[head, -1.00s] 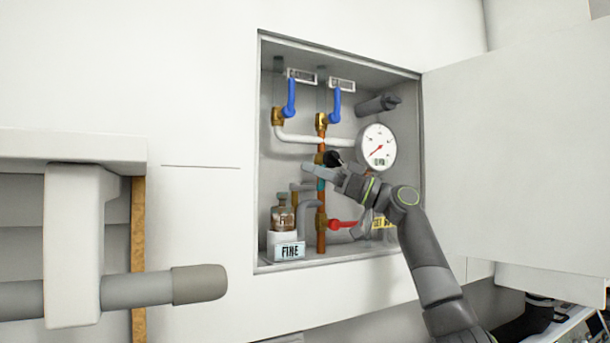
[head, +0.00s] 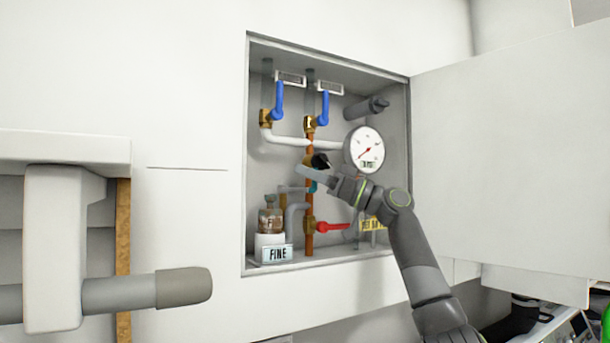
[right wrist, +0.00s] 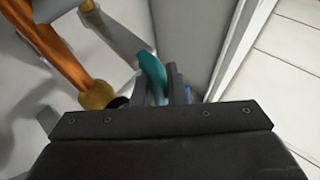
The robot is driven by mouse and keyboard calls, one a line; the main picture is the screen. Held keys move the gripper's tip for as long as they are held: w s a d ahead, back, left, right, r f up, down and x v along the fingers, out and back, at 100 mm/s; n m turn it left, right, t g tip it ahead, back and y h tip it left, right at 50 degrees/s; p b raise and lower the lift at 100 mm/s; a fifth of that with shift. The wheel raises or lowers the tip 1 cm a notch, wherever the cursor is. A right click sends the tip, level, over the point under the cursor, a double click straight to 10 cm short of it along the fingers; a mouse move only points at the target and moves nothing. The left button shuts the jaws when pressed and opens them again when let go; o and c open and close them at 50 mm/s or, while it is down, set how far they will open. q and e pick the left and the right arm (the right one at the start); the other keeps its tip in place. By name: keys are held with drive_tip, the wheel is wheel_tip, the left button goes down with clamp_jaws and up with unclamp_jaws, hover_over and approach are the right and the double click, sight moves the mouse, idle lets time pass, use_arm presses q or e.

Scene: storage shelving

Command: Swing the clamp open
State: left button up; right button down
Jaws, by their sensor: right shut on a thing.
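A small teal curved piece (right wrist: 153,75), which I take to be the clamp's lever, stands between my right gripper's fingers in the right wrist view. A little of it also shows in the head view (head: 312,187), beside the copper pipe (head: 309,205). My right gripper (head: 312,178) is shut on this teal piece inside the open wall cabinet. A black round part (head: 320,160) is just above the fingers. The fingers hide part of the pipe, and the clamp's body is not clear. My left gripper is not in view.
A pressure gauge (head: 364,150) sits right of the pipe, above my gripper. Two blue levers (head: 278,98) are above, and a red valve handle (head: 333,227) is below. The open cabinet door (head: 500,165) is close to my right arm.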

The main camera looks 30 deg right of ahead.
drive_tip(key=shift+f, duration=0.15)
idle(0.6)
drive_tip(key=c, duration=1.8)
unclamp_jaws()
drive_tip(key=o, duration=0.3)
drive_tip(key=shift+s+d+r, duration=0.2)
drive_tip(key=shift+s+d, duration=0.3)
drive_tip(key=shift+s, duration=0.15)
drive_tip(key=shift+o, duration=0.2)
drive_tip(key=shift+w+a, duration=0.2)
drive_tip(key=shift+f, duration=0.2)
drive_tip(key=b+v, duration=0.9)
drive_tip(key=v, duration=0.8)
drive_tip(key=shift+s+d, duration=0.25)
drive_tip(key=shift+d, duration=0.05)
drive_tip(key=shift+r, duration=0.1)
